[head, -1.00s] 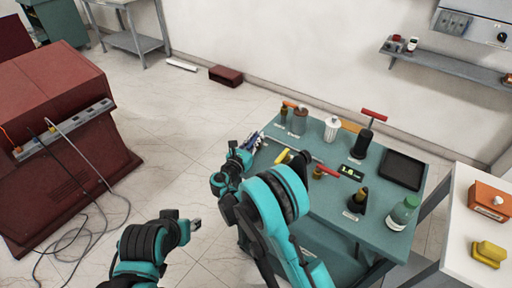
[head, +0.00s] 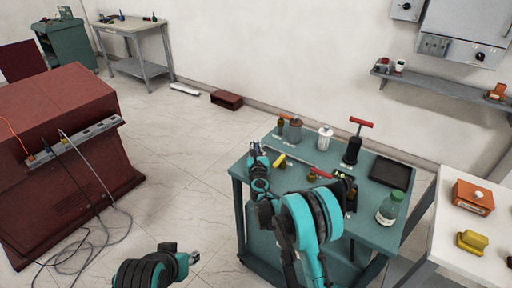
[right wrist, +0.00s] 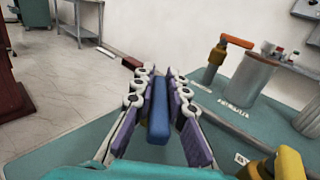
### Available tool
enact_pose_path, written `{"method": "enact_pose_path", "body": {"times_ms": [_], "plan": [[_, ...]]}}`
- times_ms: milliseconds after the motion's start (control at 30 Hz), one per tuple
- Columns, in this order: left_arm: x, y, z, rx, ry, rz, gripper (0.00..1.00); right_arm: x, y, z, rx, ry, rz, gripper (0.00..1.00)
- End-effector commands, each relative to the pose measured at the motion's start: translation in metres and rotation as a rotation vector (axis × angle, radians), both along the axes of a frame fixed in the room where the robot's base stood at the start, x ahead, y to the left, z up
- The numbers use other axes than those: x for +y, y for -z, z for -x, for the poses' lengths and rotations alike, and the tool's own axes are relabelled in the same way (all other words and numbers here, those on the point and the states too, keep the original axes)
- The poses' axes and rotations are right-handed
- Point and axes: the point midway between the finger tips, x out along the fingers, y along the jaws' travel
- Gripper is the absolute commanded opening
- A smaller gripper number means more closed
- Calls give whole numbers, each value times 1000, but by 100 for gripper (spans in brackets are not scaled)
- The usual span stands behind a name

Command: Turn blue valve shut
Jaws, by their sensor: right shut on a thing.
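The blue valve's handle (right wrist: 158,110) is a long blue bar in the right wrist view, running between the purple finger pads of my right gripper (right wrist: 160,85). The gripper is shut on it, with pads along both sides. The valve's body below the handle is hidden. In the head view my right gripper (head: 256,149) is at the left edge of the teal table (head: 365,232); the blue handle cannot be made out there. My left gripper (head: 193,257) is low in the head view, over the floor, away from the table; its opening is unclear.
An orange-handled valve (right wrist: 236,41) and a grey cylinder (right wrist: 250,78) stand near my right gripper. The table also holds a white insulator (head: 325,138), a red-handled black post (head: 352,148), a dark tray (head: 389,171) and a green-capped bottle (head: 391,208).

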Motion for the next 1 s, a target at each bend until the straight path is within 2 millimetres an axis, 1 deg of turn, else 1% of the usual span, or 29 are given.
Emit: {"method": "enact_pose_path", "body": {"times_ms": [333, 367, 400, 433, 767, 867, 967, 1000], "plan": [[0, 0, 0, 0, 0, 0, 40, -1, -1, -1, 0, -1, 0, 0], [0, 0, 0, 0, 0, 0, 40, -1, -1, -1, 0, 0, 0, 19], [0, 0, 0, 0, 0, 0, 40, -1, -1, -1, 0, 0, 0, 29], [0, 0, 0, 0, 0, 0, 40, -1, -1, -1, 0, 0, 0, 34], [0, 0, 0, 0, 0, 0, 40, 0, 0, 2, 0, -2, 0, 34], [0, 0, 0, 0, 0, 0, 40, 0, 0, 11, 0, -2, 0, 34], [0, 0, 0, 0, 0, 0, 40, -1, 0, 29, 0, -2, 0, 34], [0, 0, 0, 0, 0, 0, 40, -1, 0, 38, 0, -3, 0, 34]]}}
